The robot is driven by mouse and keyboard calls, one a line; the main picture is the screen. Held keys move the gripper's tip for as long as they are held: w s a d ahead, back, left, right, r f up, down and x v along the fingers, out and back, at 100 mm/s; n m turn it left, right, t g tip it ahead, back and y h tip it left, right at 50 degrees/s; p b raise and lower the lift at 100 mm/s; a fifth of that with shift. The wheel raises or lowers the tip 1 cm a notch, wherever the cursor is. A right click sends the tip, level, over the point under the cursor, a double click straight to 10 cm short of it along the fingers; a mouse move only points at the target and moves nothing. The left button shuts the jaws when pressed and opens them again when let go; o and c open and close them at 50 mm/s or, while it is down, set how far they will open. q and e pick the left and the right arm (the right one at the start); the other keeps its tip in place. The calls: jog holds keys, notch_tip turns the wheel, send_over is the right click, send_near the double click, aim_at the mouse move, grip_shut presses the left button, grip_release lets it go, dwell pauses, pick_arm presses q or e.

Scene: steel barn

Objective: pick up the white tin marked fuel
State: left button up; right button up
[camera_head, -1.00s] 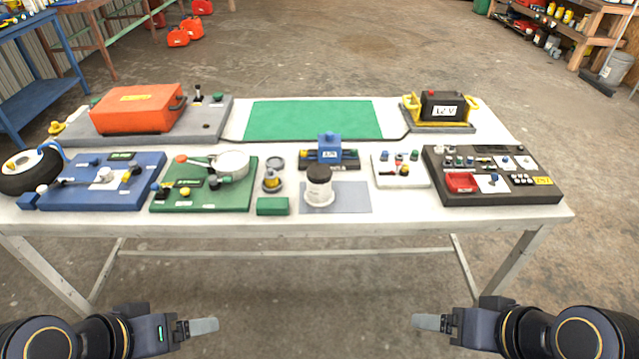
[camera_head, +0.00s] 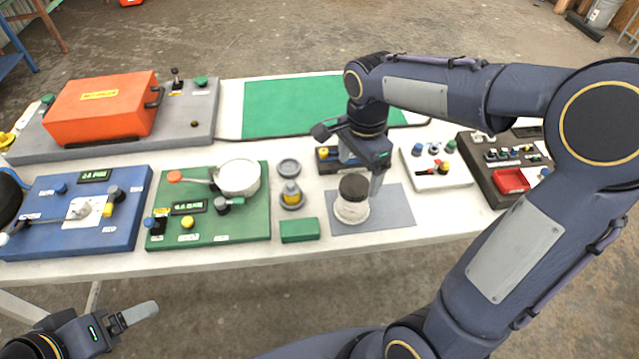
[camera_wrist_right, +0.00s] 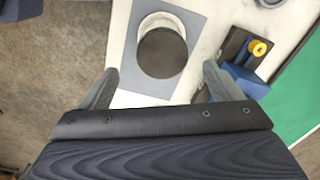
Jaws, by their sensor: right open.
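The white tin (camera_head: 352,212) with a dark lid stands upright on a grey mat (camera_head: 395,216) near the table's front edge; no marking is readable on it. My right gripper (camera_head: 377,184) is open just behind and right of the tin, pointing down. In the right wrist view, the tin's dark lid (camera_wrist_right: 162,53) shows between the two open fingertips (camera_wrist_right: 160,73), with a gap on each side. I cannot tell how far above the tin they are. My left gripper (camera_head: 140,313) is low at the left, away from the table; whether it is open is unclear.
A green box (camera_head: 299,230) and a small yellow-and-grey fitting (camera_head: 291,195) stand left of the tin. A blue device (camera_head: 345,153) is behind it, partly hidden by my right arm. A white switch board (camera_head: 436,167) is to the right. The green mat (camera_head: 290,105) is bare.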

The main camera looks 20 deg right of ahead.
aim_at(355, 185)
jog(key=shift+w+a+f, duration=0.1)
jog(key=shift+w+f, duration=0.15)
jog(key=shift+f, duration=0.15)
notch_tip(355, 185, down, 7)
jog(key=shift+f, duration=0.1)
jog(key=shift+s, duration=0.1)
jog(key=shift+c, duration=0.2)
jog(key=c, duration=1.7)
jog(key=shift+o, duration=0.2)
